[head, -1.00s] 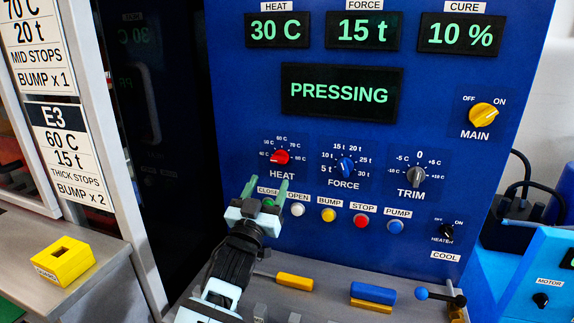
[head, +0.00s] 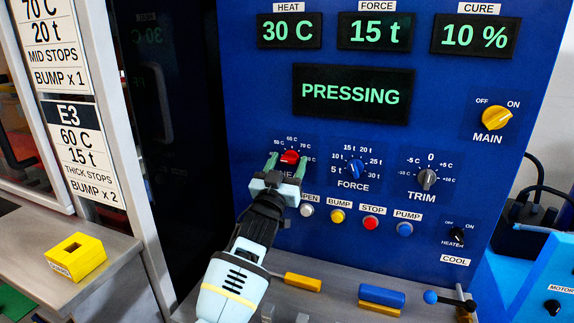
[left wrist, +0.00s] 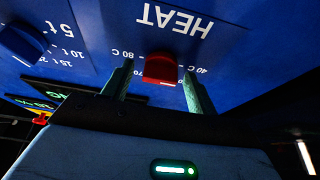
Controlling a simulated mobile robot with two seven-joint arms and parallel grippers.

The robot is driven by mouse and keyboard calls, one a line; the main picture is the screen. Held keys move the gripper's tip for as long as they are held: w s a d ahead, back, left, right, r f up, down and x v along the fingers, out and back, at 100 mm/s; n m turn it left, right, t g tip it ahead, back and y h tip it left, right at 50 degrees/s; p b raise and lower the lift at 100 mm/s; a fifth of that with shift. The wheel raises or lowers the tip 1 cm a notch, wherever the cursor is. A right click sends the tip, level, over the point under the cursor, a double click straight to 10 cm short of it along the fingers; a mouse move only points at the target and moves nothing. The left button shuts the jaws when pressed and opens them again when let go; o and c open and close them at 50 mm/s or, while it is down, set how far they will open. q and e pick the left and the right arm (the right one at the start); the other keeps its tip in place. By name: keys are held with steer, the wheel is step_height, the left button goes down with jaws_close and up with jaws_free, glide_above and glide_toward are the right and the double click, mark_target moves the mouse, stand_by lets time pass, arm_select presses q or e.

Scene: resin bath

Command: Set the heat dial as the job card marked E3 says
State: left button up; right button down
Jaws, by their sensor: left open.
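The job card marked E3 (head: 83,150) at the left reads 60 C, 15 t, thick stops, bump x 2. The red heat dial (head: 290,157) is on the blue panel; its lower part and label are partly hidden by my gripper. The heat display (head: 290,30) reads 30 C. My left gripper (head: 287,162) is open at the dial. In the left wrist view its fingers (left wrist: 158,87) stand on either side of the red dial (left wrist: 160,69), with gaps visible. I cannot tell exactly where the dial points. My right gripper is not in view.
The blue force dial (head: 355,168) is just right of the heat dial. Below are the open button (head: 306,210), yellow bump button (head: 337,216), red stop button (head: 371,222) and blue pump button (head: 405,229). The status display (head: 353,94) reads PRESSING.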

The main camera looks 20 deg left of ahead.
arm_select(q)
steer(key=shift+c, duration=0.6)
steer(key=c, duration=0.7)
steer(key=shift+c, duration=0.8)
steer(key=shift+m, duration=0.3)
